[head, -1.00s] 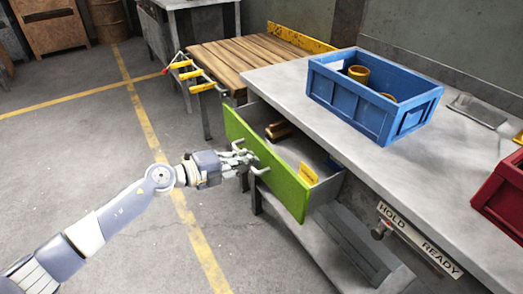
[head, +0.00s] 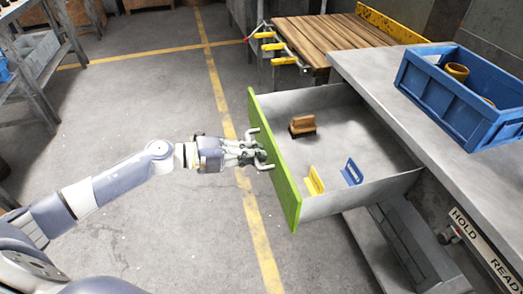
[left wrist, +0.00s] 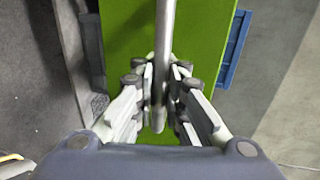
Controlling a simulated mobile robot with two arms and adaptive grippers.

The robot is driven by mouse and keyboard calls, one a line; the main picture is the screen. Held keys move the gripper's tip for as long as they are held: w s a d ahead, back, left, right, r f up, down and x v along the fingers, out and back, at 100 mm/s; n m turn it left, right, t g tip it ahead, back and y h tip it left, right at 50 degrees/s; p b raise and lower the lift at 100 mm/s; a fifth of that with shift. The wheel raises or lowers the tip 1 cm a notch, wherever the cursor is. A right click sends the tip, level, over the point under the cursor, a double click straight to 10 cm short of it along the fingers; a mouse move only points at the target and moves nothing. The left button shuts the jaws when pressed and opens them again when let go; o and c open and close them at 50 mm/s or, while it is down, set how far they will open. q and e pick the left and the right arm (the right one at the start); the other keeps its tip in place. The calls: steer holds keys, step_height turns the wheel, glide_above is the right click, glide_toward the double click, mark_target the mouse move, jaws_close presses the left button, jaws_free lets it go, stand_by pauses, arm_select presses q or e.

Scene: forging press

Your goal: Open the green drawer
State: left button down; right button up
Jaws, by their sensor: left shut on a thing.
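The green drawer (head: 279,172) stands pulled well out of the grey workbench in the head view, its inside in plain sight. Its front carries a metal bar handle (head: 262,150). My left gripper (head: 262,155) is at this handle, on the outer side of the green front. In the left wrist view the fingers of my left gripper (left wrist: 160,105) are closed around the handle bar (left wrist: 166,40), with the green front (left wrist: 205,45) behind it. My right gripper is not in view.
Inside the drawer lie a wooden-backed brush (head: 302,125), a yellow piece (head: 314,181) and a blue piece (head: 351,172). A blue crate (head: 450,100) stands on the workbench (head: 375,75). A slatted wooden table (head: 325,42) stands behind. The floor left of the drawer is clear.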

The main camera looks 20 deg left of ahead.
arm_select(q)
steer(key=shift+a+r, duration=0.15)
steer(key=c, duration=1.7)
jaws_free()
steer(key=shift+o, duration=0.2)
steer(key=shift+s, duration=0.1)
steer(key=v, duration=1.2)
